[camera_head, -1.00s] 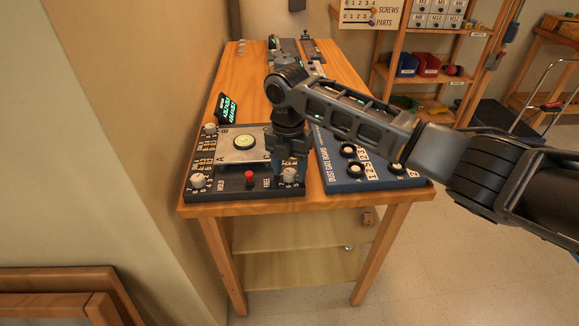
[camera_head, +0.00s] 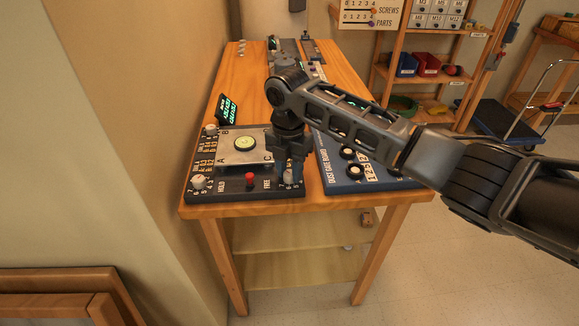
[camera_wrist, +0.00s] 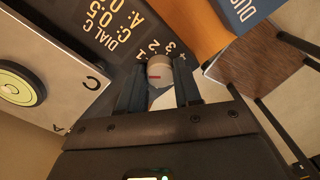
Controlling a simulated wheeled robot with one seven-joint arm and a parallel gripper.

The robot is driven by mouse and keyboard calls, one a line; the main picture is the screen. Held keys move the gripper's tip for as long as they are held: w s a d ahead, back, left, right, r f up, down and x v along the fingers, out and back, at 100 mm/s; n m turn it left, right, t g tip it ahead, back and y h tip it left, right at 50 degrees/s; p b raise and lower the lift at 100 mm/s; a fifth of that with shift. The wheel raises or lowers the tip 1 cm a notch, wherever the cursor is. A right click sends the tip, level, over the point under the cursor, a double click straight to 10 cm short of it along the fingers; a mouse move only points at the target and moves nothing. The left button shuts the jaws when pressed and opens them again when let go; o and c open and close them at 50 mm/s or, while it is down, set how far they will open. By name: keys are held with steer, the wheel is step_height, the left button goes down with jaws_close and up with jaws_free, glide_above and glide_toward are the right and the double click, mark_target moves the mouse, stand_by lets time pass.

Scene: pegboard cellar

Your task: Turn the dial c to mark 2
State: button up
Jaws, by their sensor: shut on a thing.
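Dial c is a pale round knob (camera_wrist: 160,72) with a red mark on its side, on a dark control panel (camera_head: 232,188). In the wrist view my gripper (camera_wrist: 160,90) has one finger on each side of the knob and is shut on it. Printed numbers, with 1, 2 and 3 readable, curve around the far side of the knob. I cannot tell for certain which number the knob points at. In the head view my gripper (camera_head: 290,172) points down at the panel's front right corner and partly covers the knob (camera_head: 289,177).
The panel also carries a red button (camera_head: 250,180), another pale knob (camera_head: 199,182) and a metal plate (camera_head: 233,154) with a green-yellow round dial (camera_head: 245,143). A blue dust gate board (camera_head: 345,183) stands close on the right. A small lit display (camera_head: 228,108) stands behind.

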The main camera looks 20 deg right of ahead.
mark_target(290, 172)
steer(key=m+p, duration=0.2)
steer(key=m, duration=0.1)
steer(key=shift+r, duration=0.15)
steer(key=m+p, duration=0.1)
steer(key=m, duration=0.6)
steer(key=shift+m, duration=2.2)
steer(key=shift+d, duration=0.1)
steer(key=o, duration=1)
steer(key=shift+o, duration=0.2)
steer(key=shift+r+b, duration=0.45)
steer(key=shift+r, duration=3.35)
